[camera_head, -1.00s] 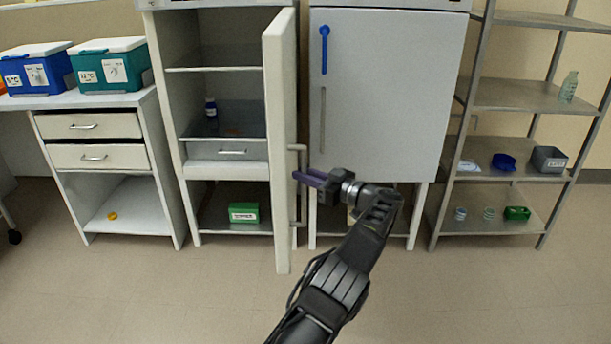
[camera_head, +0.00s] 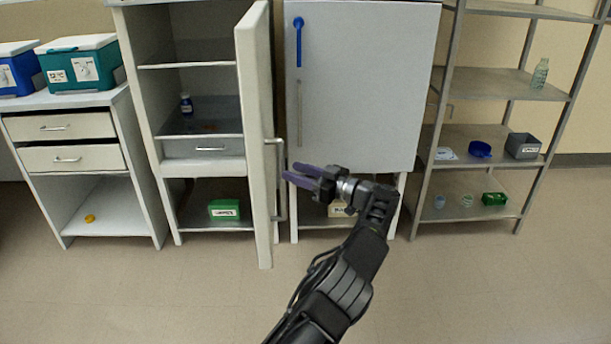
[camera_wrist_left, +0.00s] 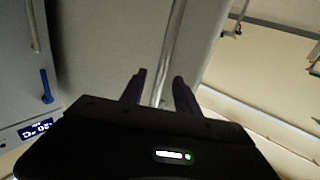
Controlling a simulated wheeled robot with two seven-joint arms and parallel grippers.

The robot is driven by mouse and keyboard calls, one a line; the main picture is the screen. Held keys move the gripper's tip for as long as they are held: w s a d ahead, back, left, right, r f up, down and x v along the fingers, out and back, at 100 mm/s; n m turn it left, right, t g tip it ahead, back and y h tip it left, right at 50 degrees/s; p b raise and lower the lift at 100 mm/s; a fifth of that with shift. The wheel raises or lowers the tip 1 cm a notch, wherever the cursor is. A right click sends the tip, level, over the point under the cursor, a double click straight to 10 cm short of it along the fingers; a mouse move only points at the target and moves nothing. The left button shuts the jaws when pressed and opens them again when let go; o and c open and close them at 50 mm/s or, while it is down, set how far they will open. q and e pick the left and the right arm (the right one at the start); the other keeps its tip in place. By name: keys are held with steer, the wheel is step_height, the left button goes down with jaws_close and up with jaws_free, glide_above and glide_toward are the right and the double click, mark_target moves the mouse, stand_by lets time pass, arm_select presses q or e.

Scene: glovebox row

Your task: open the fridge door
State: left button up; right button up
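The fridge (camera_head: 200,100) is the left tall white cabinet in the head view. Its door (camera_head: 256,120) stands swung well open toward me, seen nearly edge-on, with shelves and a drawer visible inside. A grey vertical bar handle (camera_head: 281,195) is on the door's right-facing side. My left gripper (camera_head: 288,174) is open, its purple fingertips just right of the handle. In the left wrist view, the handle bar (camera_wrist_left: 172,50) runs up beyond the gap between the two separated fingers (camera_wrist_left: 161,85), and nothing is clamped. My right gripper is not in view.
A closed white freezer (camera_head: 365,90) with a blue handle (camera_head: 298,40) stands close right of the fridge. A metal shelf rack (camera_head: 505,120) is farther right. A drawer cabinet (camera_head: 70,130) with cooler boxes is left. The floor in front (camera_head: 150,300) is clear.

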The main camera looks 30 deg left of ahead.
arm_select(q)
steer(key=d, duration=0.3)
steer(key=shift+d, duration=0.1)
stand_by(0.5)
